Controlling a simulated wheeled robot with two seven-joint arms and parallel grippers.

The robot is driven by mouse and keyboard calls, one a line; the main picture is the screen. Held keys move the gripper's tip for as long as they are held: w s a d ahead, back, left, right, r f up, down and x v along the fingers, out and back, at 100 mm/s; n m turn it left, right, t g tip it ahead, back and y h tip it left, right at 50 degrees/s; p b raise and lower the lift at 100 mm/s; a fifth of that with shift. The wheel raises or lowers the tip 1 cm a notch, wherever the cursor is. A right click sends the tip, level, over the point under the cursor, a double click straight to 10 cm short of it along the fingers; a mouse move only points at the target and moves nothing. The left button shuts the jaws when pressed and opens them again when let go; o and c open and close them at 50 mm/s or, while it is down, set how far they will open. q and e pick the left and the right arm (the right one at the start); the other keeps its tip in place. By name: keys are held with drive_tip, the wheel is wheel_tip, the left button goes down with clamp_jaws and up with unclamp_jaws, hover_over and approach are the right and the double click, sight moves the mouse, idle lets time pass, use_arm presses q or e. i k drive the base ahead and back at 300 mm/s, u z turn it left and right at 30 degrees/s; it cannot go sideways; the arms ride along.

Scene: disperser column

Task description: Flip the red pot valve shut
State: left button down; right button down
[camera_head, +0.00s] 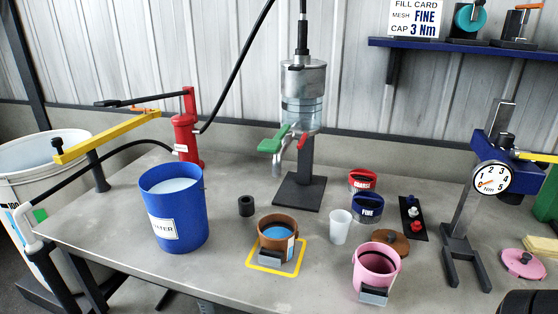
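A red pump-like body (186,135) stands upright at the back left of the table, with a black lever (135,101) reaching left from its top. A small orange handle (146,110) shows just below that lever; what it joins is unclear. The clear dispenser column (304,100) at the back middle has a green lever (273,139) pointing left and a small red lever (304,137) beside it, over a metal spout. I cannot tell from the picture which part is the red pot valve. Neither of my grippers is in view.
A blue water bucket (180,215), a brown pot (277,228) on a yellow-outlined square and a pink pot (376,268) stand in front. A yellow bar (105,138) on a post crosses the left. A dial stand (467,215) is at right. Bare table lies left of the column.

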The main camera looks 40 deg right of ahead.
sight(305, 134)
drive_tip(key=k, duration=0.9)
drive_tip(key=z, duration=1.85)
drive_tip(key=i, duration=0.5)
